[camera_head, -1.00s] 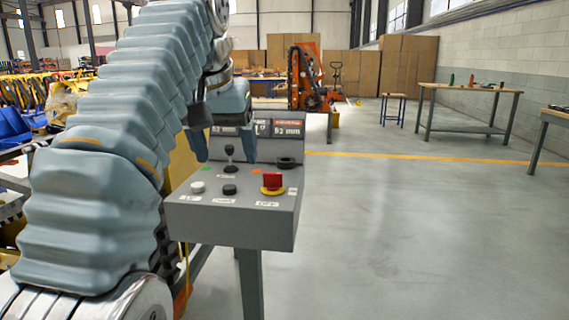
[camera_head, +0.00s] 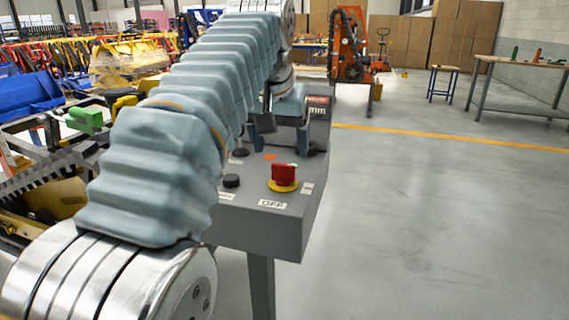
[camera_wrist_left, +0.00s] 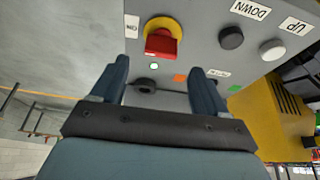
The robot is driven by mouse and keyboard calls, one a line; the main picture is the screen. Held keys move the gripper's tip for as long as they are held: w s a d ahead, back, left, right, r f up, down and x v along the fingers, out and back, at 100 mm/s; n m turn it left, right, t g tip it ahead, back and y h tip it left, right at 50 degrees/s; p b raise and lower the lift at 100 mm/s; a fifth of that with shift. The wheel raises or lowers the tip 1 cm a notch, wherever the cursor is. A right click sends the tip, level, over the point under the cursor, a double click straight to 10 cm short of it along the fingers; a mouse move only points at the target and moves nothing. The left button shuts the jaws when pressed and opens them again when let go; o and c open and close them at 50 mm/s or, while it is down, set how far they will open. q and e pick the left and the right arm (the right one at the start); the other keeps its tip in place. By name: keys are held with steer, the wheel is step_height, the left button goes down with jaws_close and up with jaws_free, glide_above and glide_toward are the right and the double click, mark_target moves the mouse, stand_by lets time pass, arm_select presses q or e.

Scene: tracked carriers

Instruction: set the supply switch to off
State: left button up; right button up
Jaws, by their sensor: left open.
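The supply switch (camera_head: 283,174) is a red handle on a yellow round base, at the right front of a grey control console (camera_head: 262,228). A label reading OFF lies in front of it, and a smaller label lies to its right. The switch also shows in the left wrist view (camera_wrist_left: 163,42), upside down, with a small pale green lamp (camera_wrist_left: 154,66) beside it. My left gripper (camera_head: 280,143) is open and empty, above the console behind the switch. In the left wrist view its fingertips (camera_wrist_left: 160,66) are apart, with the switch beyond them. My right gripper is out of view.
A black button (camera_wrist_left: 231,38) labelled DOWN and a white button (camera_wrist_left: 272,50) labelled UP sit beside the switch. A dark round part (camera_wrist_left: 146,84) lies behind it. My left arm hides the console's left side. The floor to the right is clear.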

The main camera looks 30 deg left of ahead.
mark_target(283, 164)
arm_select(q)
steer(key=x, duration=0.6)
steer(key=shift+w+f, duration=0.1)
steer(key=shift+f, duration=0.05)
steer(key=c, duration=1.1)
steer(key=shift+o, duration=0.2)
